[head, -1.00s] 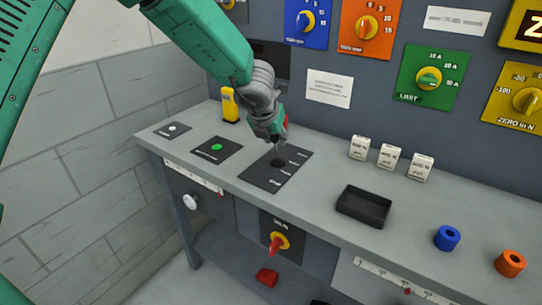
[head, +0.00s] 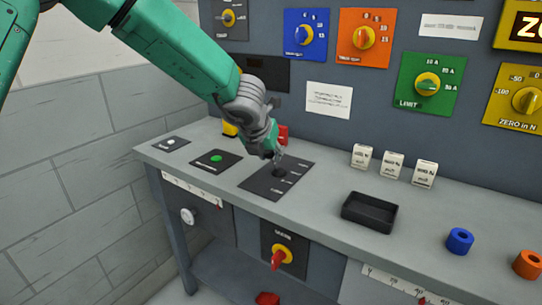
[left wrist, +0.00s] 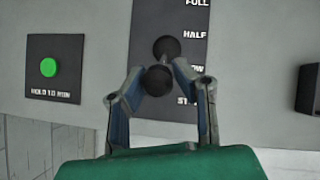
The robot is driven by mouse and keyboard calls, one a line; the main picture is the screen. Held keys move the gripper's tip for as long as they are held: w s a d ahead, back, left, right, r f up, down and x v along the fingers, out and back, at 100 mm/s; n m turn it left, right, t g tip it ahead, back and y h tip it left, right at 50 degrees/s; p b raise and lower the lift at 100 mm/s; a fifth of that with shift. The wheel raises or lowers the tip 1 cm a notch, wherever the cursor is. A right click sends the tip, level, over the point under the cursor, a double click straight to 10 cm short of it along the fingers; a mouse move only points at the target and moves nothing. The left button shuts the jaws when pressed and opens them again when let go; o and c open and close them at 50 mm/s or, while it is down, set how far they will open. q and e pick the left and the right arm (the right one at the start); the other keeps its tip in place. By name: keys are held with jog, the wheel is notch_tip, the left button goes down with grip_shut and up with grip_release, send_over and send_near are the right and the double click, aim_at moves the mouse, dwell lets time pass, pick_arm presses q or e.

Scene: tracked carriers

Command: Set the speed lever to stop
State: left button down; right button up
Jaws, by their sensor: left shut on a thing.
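The speed lever's dark panel (head: 262,187) lies flat on the bench top in the head view. The panel also shows in the left wrist view (left wrist: 148,30), with the labels FULL, HALF, one partly covered ending in "OW", and one starting with "ST". The black lever knob (left wrist: 158,80) sits between my left gripper's fingertips (left wrist: 158,74). The lever's round base (left wrist: 167,48) shows just beyond it, near the HALF label. My left gripper (head: 277,157) is shut on the knob, low over the panel. The exact lever setting is hard to tell. My right gripper is not in view.
A panel with a green button (head: 216,159) lies left of the lever panel. A black tray (head: 370,212), several white blocks (head: 392,165) and a blue ring (head: 459,240) stand to the right. A wall of coloured dials rises behind. A red-handled switch (head: 280,258) is on the front.

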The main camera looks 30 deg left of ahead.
pick_arm(q)
jog(key=shift+s+a+f, duration=0.1)
jog(key=shift+s+f, duration=0.1)
jog(key=shift+f, duration=0.1)
jog(key=c, duration=1.3)
grip_release()
jog(key=shift+w+a+r, duration=0.1)
jog(key=v, duration=1.2)
jog(key=shift+w, duration=0.15)
